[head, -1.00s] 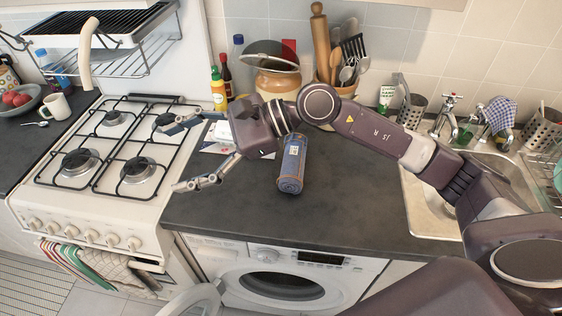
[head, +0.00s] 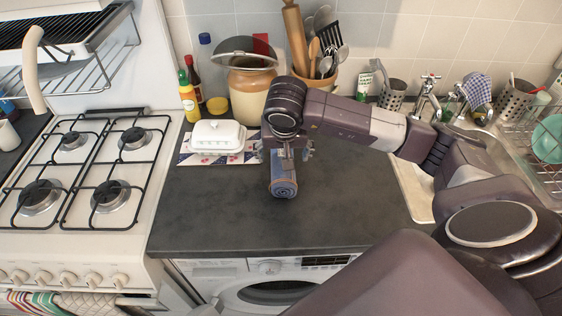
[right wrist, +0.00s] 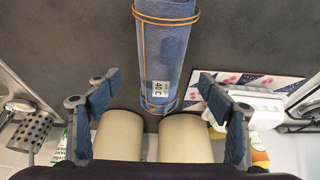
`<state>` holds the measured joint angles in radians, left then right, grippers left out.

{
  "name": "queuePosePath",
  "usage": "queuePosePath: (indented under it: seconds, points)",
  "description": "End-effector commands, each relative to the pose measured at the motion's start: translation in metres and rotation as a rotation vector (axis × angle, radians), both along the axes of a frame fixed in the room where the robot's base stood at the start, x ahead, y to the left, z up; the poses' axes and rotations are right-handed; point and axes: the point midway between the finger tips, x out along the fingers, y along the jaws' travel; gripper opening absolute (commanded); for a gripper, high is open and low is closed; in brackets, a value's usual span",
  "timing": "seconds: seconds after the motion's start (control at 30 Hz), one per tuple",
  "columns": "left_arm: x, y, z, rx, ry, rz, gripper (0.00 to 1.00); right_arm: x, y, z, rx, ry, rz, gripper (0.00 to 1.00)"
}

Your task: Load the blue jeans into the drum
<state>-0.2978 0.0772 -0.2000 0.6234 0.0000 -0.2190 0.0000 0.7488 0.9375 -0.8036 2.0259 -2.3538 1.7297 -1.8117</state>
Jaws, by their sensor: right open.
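The blue jeans (head: 284,187) lie rolled up on the dark counter in the head view. In the right wrist view the jeans roll (right wrist: 165,50) has an orange cord around it and a white "40 C" tag. My right gripper (head: 287,150) points down over the far end of the roll. In the right wrist view its open fingers (right wrist: 160,97) stand on either side of the roll's end, apart from it. The washer (head: 270,280) is under the counter; its dark round window shows partly, and my arm hides its right side. My left gripper is not in view.
A white butter dish (head: 218,136) on a patterned mat stands left of the jeans. A brown and cream jar (head: 250,90) and a utensil pot stand behind. The stove (head: 85,170) is left, the sink (head: 412,190) right. The front counter is clear.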

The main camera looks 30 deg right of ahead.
Motion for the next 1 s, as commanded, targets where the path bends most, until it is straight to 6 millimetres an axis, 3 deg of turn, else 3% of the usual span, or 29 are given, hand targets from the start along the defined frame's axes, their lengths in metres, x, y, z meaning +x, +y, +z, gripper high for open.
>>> queuePosePath:
  seconds: [0.2, 0.4, 0.67, 1.0]
  points:
    - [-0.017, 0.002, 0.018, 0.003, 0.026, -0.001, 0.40, 0.005, -0.002, -0.022, 0.003, 0.005, -0.001, 0.74]
    - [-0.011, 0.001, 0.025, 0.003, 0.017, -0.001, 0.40, 0.013, -0.007, -0.045, 0.003, 0.002, -0.001, 0.74]
    - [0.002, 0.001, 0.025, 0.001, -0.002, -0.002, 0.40, 0.014, -0.007, -0.049, 0.002, -0.001, 0.001, 0.74]
    - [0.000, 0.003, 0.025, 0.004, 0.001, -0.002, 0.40, 0.014, -0.007, -0.048, 0.003, -0.001, 0.000, 0.38]
